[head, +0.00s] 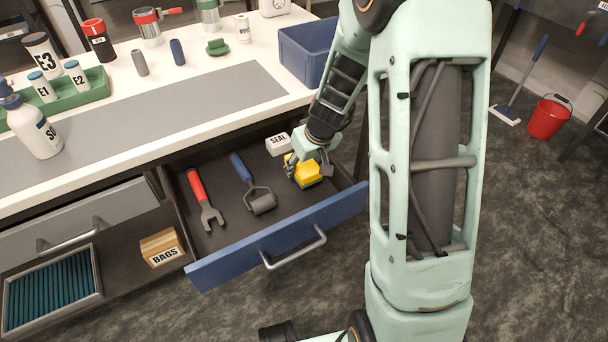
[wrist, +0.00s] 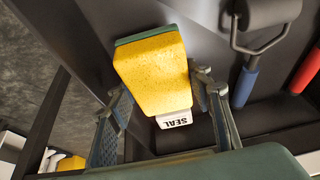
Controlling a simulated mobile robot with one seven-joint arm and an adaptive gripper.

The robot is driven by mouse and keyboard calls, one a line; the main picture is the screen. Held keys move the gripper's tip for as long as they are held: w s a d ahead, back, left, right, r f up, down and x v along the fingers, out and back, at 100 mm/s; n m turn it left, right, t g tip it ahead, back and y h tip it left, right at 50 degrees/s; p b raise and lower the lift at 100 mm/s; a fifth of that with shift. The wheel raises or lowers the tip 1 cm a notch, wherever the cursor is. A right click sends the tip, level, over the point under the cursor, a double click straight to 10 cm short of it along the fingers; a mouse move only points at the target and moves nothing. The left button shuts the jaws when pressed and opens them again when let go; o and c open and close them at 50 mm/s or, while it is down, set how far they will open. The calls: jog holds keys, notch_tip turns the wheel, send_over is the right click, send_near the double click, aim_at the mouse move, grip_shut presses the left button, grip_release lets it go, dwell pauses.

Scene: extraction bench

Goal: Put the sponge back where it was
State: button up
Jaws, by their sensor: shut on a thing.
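The sponge (head: 304,171) is yellow with a green layer and is in the open blue-fronted drawer (head: 230,235), at its right end. My gripper (head: 312,162) is shut on the sponge, its fingers on either side. In the wrist view the sponge (wrist: 153,72) shows its yellow face between the two fingers (wrist: 160,105). I cannot tell whether the sponge touches the drawer floor. A white box marked SEAL (head: 278,144) lies just behind it in the drawer.
The drawer also holds a blue-handled roller (head: 253,188) and a red-handled fork-ended tool (head: 204,203). On the bench above stand a blue bin (head: 305,50), a green rack (head: 75,98) and a white bottle (head: 34,130). A BAGS box (head: 162,248) sits left of the drawer.

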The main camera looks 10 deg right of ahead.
aim_at(304, 172)
jog(key=shift+w+d+f+b, duration=0.15)
jog(key=shift+f+b, duration=0.45)
jog(key=shift+f, duration=1.15)
jog(key=shift+f, duration=0.2)
jog(key=o, duration=0.8)
jog(key=shift+r, duration=0.1)
jog(key=shift+r, duration=0.2)
jog(key=p+v, duration=0.3)
jog(key=v, duration=0.9)
jog(key=shift+p, duration=0.4)
